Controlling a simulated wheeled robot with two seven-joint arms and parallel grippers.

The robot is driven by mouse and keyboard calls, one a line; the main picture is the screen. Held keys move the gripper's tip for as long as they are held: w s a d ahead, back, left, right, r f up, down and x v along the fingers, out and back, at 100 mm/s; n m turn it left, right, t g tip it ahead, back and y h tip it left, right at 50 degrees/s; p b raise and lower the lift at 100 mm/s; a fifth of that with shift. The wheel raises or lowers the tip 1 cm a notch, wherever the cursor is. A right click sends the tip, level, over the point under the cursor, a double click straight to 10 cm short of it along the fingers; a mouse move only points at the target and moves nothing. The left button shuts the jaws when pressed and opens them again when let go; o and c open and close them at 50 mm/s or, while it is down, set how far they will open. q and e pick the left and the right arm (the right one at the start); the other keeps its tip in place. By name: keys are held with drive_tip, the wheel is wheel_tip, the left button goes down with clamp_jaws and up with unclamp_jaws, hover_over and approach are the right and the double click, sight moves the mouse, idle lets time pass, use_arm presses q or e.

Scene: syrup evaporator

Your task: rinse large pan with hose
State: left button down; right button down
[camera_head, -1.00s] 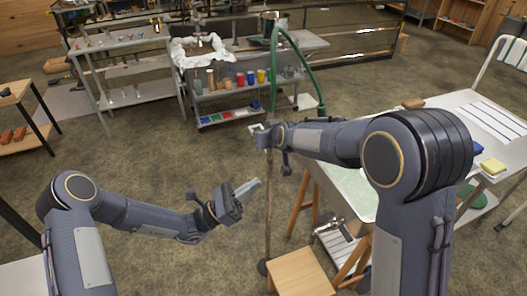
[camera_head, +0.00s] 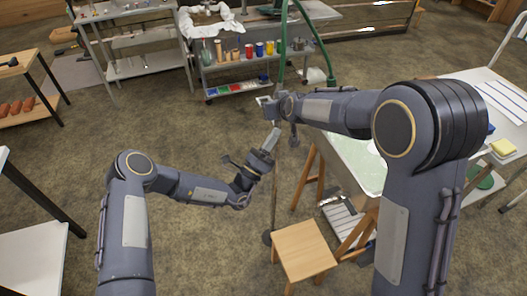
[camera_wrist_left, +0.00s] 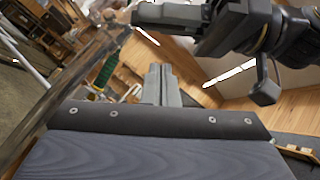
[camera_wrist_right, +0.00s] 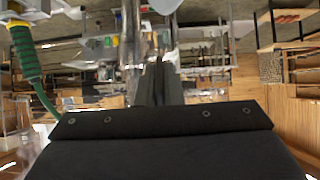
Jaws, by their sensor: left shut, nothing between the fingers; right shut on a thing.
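The green hose (camera_head: 283,50) arches up from my right gripper (camera_head: 268,101) and comes down to its right, ending in a thicker green part (camera_head: 330,80). That thick part also shows at the left of the right wrist view (camera_wrist_right: 26,55). My right gripper is shut, seemingly on the hose; the grip itself is hidden. My left gripper (camera_head: 273,136) is shut and empty, just below the right one, pointing up beside a thin upright pole-like shape (camera_head: 273,200). A wide shallow pale-green surface (camera_head: 362,160), perhaps the large pan, lies partly behind my right arm.
A wooden stool (camera_head: 302,250) stands below the right gripper. A grey cart (camera_head: 240,70) with jars stands at the back. A yellow sponge-like block (camera_head: 503,147) lies on the right table. Wooden shelves (camera_head: 30,90) are at left. The floor between is open.

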use_arm(q)
drive_tip(key=shift+w+a+r, duration=0.15)
drive_tip(key=shift+w+r, duration=0.5)
drive_tip(key=shift+r, duration=0.25)
drive_tip(key=shift+w+a+r, duration=0.1)
drive_tip(key=shift+w+r, duration=0.5)
drive_tip(key=shift+r, duration=0.3)
